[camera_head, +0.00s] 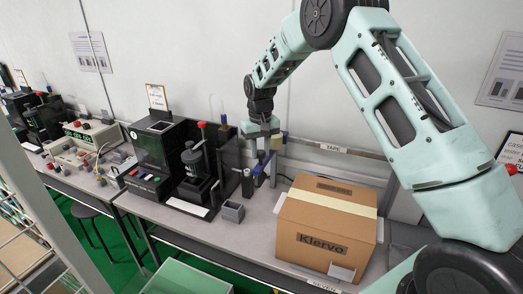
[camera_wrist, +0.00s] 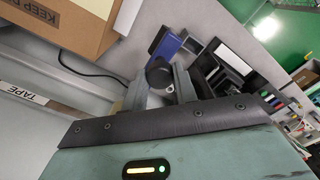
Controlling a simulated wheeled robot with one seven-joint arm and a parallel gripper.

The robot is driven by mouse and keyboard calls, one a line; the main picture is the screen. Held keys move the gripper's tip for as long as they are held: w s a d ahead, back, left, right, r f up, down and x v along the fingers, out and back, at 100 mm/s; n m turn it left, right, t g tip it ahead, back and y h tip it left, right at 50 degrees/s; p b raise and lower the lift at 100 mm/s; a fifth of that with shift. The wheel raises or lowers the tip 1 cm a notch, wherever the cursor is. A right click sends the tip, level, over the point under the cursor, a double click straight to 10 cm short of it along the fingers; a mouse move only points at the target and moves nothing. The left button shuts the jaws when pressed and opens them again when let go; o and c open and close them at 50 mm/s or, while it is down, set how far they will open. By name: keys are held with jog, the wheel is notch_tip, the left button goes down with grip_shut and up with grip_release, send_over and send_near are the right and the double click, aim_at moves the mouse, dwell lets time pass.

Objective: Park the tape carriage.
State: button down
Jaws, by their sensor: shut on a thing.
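My gripper (camera_head: 262,148) reaches down over the bench between the black tester and the taped carton. In the wrist view its two grey fingers (camera_wrist: 160,88) are shut around a dark round knob (camera_wrist: 159,71). The knob appears to belong to the tape carriage, a small dark upright assembly with blue parts (camera_head: 258,169); a blue block shows beyond the knob in the wrist view (camera_wrist: 169,46). The fingers and my wrist hide much of the carriage. A TAPE label (camera_head: 333,148) is on the ledge along the wall, right of my gripper; it also shows in the wrist view (camera_wrist: 33,98).
A Klervo carton (camera_head: 325,230) with a pale tape strip stands close on the right. The black tester (camera_head: 165,160) and its press (camera_head: 195,170) stand left. A small grey open bin (camera_head: 232,212) sits at the bench front. A dark cable (camera_wrist: 85,73) lies near the carton.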

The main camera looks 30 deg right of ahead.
jog(key=shift+w+a+r, duration=0.1)
jog(key=shift+w+a, duration=0.1)
jog(key=shift+w, duration=0.05)
jog(key=c, duration=1.1)
grip_release()
jog(key=shift+w, duration=0.1)
jog(key=shift+r, duration=0.15)
notch_tip(320, 180, up, 17)
jog(key=b, duration=0.4)
